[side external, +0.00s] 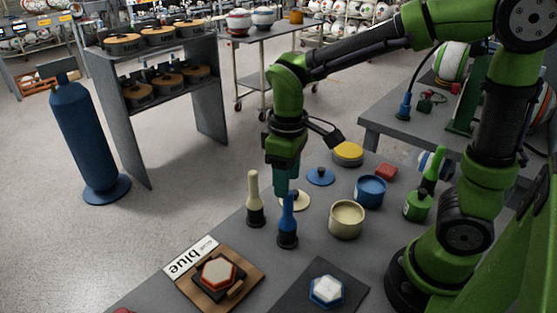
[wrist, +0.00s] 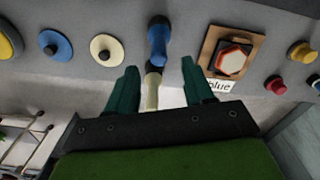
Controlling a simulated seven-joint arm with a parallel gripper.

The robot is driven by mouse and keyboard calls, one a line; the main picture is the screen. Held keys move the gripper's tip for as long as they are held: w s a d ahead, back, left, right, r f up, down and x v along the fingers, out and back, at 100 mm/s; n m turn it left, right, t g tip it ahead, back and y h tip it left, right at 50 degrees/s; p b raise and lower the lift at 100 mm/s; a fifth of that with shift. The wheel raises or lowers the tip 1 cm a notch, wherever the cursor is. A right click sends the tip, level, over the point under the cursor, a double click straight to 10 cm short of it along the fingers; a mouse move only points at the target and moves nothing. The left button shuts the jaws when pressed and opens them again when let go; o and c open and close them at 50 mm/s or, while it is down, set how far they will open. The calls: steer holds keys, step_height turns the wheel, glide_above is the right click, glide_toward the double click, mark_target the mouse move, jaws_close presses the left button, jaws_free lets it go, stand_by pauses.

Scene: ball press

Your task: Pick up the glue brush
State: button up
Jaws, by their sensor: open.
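A blue-handled brush (side external: 287,222) with a dark base stands upright on the grey table. A cream-handled brush (side external: 254,200) stands upright just left of it and slightly behind. A green-handled brush (side external: 430,175) stands at a green pot to the right. My gripper (side external: 283,190) is open and points down, close above and behind the blue brush. The cream brush (wrist: 152,92) shows between the fingers. I cannot tell its exact distance from them.
A card reading "blue" (side external: 190,256) lies beside a wooden board (side external: 245,283) with a hexagonal piece. A dark mat (side external: 345,292) holds another hexagonal piece. A cream pot (side external: 346,220), blue pot (side external: 370,191) and green pot (side external: 417,206) stand to the right, with lids behind.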

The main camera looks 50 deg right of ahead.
mark_target(288, 200)
steer(key=f, duration=0.6)
steer(key=shift+s+d+f, duration=0.1)
steer(key=shift+s+f, duration=0.1)
steer(key=shift+f, duration=0.05)
jaws_close()
